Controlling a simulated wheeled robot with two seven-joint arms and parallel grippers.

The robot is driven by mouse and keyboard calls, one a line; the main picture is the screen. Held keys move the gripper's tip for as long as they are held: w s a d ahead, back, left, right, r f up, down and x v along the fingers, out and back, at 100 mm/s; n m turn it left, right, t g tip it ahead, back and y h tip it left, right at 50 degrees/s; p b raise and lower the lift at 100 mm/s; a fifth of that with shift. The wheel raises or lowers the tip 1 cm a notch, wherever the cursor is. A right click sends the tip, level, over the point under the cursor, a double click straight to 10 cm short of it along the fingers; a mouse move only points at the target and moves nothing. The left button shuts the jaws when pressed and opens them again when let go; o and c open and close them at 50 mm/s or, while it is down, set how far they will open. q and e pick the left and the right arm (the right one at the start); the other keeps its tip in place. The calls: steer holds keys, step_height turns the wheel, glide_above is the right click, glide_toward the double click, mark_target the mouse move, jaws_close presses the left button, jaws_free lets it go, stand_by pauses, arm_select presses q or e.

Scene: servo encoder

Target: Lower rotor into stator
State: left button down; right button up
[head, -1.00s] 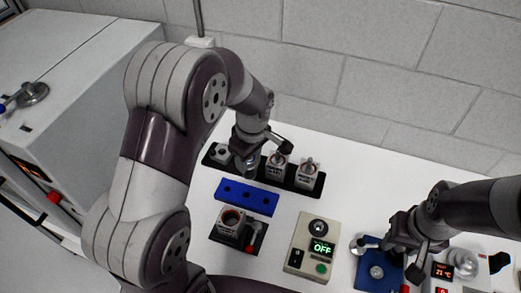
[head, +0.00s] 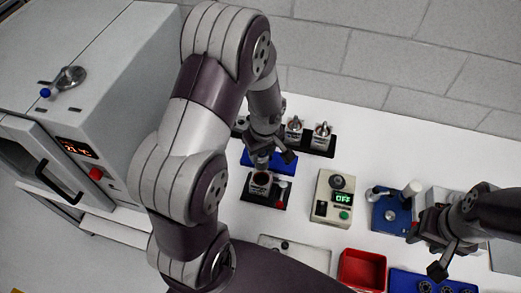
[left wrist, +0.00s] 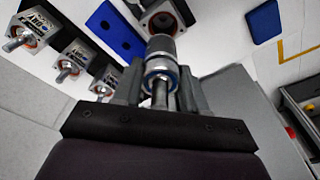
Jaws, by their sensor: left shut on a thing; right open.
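My left gripper (head: 268,157) is shut on the rotor, a grey metal cylinder with a shaft (left wrist: 160,62), seen between the fingers in the left wrist view. The stator (head: 261,184) is a square grey housing with an orange-brown ring inside its round opening. It sits on a black fixture with a red lever, and also shows in the left wrist view (left wrist: 182,9). The rotor is over or close to the stator's near edge in that view; it appears outside the opening, though the exact gap is unclear. My right gripper (head: 425,252) is open and empty at the right.
A black rack (head: 319,150) with finished-looking motor units stands behind a blue block with holes (head: 247,158). A control box reading OFF (head: 333,198), a blue fixture (head: 391,214) and a red bin (head: 362,270) lie to the right. A grey oven (head: 130,90) stands left.

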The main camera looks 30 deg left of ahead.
arm_select(q)
steer(key=f+b, duration=0.2)
steer(key=f, duration=0.1)
steer(key=shift+s+f, duration=0.2)
steer(key=shift+f, duration=0.1)
steer(key=shift+w, duration=0.15)
steer(key=shift+b, duration=0.45)
steer(key=shift+f, duration=0.1)
stand_by(0.4)
steer(key=shift+f, duration=0.1)
steer(key=shift+f+b, duration=0.95)
steer(key=shift+b, duration=0.25)
